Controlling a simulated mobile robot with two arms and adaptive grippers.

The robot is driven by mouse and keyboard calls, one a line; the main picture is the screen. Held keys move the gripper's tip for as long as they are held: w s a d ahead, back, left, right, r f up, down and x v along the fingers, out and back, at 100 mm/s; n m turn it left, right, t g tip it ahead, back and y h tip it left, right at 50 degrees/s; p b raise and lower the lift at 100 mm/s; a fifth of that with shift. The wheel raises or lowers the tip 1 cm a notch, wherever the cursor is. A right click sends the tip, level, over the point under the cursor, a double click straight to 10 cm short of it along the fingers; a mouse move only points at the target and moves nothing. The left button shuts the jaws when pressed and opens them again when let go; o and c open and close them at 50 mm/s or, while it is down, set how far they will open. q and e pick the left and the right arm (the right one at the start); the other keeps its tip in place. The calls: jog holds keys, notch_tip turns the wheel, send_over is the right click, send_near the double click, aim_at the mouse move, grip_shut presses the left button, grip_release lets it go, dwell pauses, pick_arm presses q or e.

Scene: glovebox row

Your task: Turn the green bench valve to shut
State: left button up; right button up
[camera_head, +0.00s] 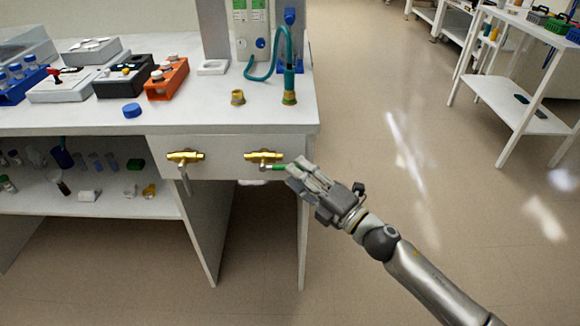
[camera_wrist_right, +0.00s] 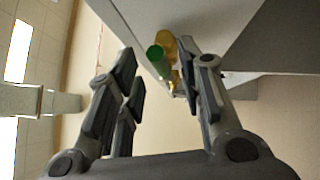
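The green bench valve has a brass body (camera_head: 263,156) on the bench's front panel, right of a second brass valve with a grey handle. Its green handle (camera_head: 278,167) points sideways to the right, toward my right gripper (camera_head: 292,172). In the right wrist view, the green handle end (camera_wrist_right: 155,53) and brass body (camera_wrist_right: 170,45) lie beyond the fingertips of my right gripper (camera_wrist_right: 165,75). Its fingers are spread apart with nothing between them. I cannot tell whether a finger touches the handle. My left gripper is not in view.
The second brass valve (camera_head: 185,157) has its grey handle (camera_head: 185,180) hanging down. The bench top (camera_head: 200,112) carries racks, a blue cap (camera_head: 132,110) and a teal hose (camera_head: 278,60). A lower shelf holds small bottles. Open floor (camera_head: 400,150) lies to the right.

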aim_at(282, 168)
jog(key=shift+x, duration=1.8)
jog(key=shift+d, duration=0.1)
grip_shut()
